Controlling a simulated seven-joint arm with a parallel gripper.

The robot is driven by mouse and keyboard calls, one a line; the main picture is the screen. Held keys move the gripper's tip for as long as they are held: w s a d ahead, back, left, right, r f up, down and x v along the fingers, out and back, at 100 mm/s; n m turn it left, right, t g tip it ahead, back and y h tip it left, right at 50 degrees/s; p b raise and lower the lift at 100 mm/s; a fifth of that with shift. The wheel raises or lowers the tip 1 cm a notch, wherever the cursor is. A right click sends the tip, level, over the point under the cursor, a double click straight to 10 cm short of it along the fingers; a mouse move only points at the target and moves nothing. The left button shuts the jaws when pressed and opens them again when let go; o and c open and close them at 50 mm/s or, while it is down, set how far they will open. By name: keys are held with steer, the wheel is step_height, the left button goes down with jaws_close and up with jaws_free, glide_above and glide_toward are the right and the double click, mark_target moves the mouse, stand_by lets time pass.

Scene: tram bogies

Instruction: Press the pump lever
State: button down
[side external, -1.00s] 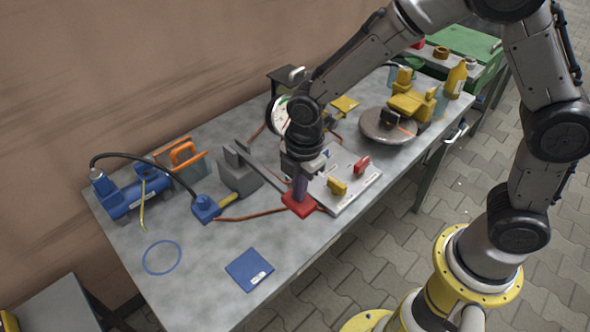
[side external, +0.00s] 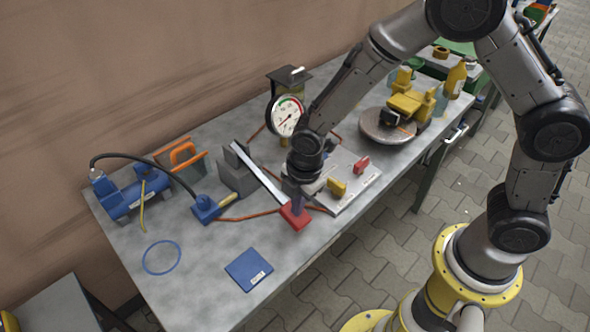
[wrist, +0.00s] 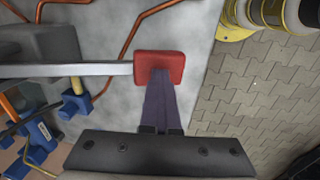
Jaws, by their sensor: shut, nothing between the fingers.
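The pump lever is a pale grey bar (side external: 262,178) running from a grey block (side external: 238,176) to a red pad (side external: 295,217) at its near end. In the wrist view the bar (wrist: 75,70) runs in from the left to the red pad (wrist: 160,60). My gripper (side external: 297,208) is shut and empty, pointing down onto the pad. In the wrist view its purple fingers (wrist: 160,72) reach over the pad and appear to touch its top. The exact contact and the pad's height above the table are hard to tell.
A round gauge (side external: 286,116) stands behind my gripper. A pale plate (side external: 352,190) with yellow and red handles lies right of it. A blue pump (side external: 132,195), a blue square (side external: 249,270) and a blue ring (side external: 162,257) are left. The front-left table is mostly clear.

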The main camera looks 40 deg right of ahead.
steer(key=shift+s+f, duration=0.2)
steer(key=shift+f, duration=0.35)
steer(key=s+r, duration=0.4)
steer(key=r, duration=1)
steer(key=shift+r, duration=0.2)
steer(key=w+r+g, duration=0.3)
steer(key=w+r, duration=0.3)
steer(key=r, duration=0.4)
steer(key=shift+w+d+r, duration=0.15)
steer(key=shift+w+r, duration=0.2)
steer(key=shift+r, duration=0.05)
steer(key=shift+f, duration=0.1)
